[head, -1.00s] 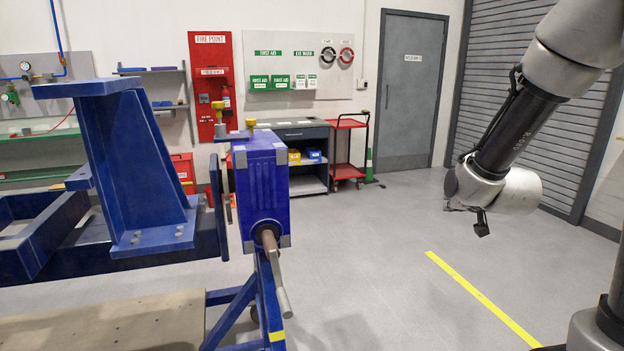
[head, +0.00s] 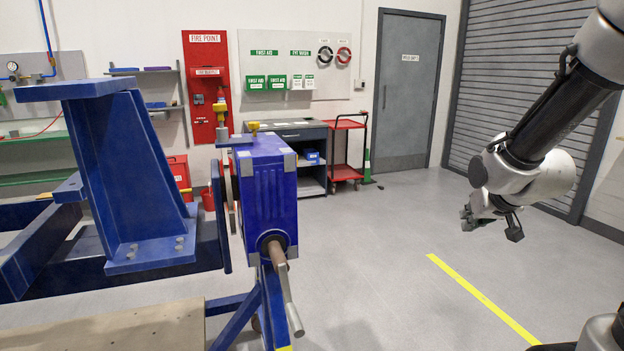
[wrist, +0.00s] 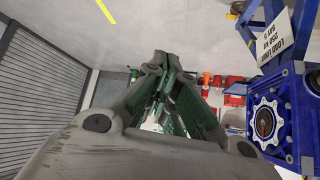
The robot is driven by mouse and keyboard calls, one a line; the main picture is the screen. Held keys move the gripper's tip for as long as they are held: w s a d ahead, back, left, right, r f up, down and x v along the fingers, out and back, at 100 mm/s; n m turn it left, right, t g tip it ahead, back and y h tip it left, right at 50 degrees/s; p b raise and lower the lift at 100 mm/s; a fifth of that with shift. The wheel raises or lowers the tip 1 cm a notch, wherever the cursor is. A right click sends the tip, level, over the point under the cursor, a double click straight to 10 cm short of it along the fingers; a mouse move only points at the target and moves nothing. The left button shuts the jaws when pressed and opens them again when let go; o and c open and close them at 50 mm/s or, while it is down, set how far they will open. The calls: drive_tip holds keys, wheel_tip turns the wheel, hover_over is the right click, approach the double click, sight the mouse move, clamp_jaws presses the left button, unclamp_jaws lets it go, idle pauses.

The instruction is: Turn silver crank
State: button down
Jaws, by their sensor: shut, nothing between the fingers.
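The silver crank (head: 287,290) hangs down and slightly right from the brownish shaft on the front of the blue gearbox (head: 268,200). Its lower end is free. My gripper (head: 490,222) is at the right in the head view, well away from the crank, in open air with nothing in it. In the wrist view my gripper's fingers (wrist: 155,68) come together at their tips. The gearbox (wrist: 292,105) with its round silver flange also shows there at the right edge. I cannot make out the crank arm in that view.
The blue jig frame (head: 130,180) fills the left, with a wooden board (head: 110,325) low in front. Open grey floor with a yellow line (head: 485,298) lies between the gearbox and my arm. A workbench (head: 300,150) and red trolley (head: 345,150) stand behind.

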drive_tip(key=s+g, duration=0.5)
drive_tip(key=s, duration=0.7)
drive_tip(key=s+r, duration=0.8)
drive_tip(key=s, duration=0.2)
drive_tip(key=shift+s+a+r+n+t, duration=0.2)
drive_tip(key=shift+s+a+n+t, duration=0.05)
drive_tip(key=shift+s+n+t, duration=0.05)
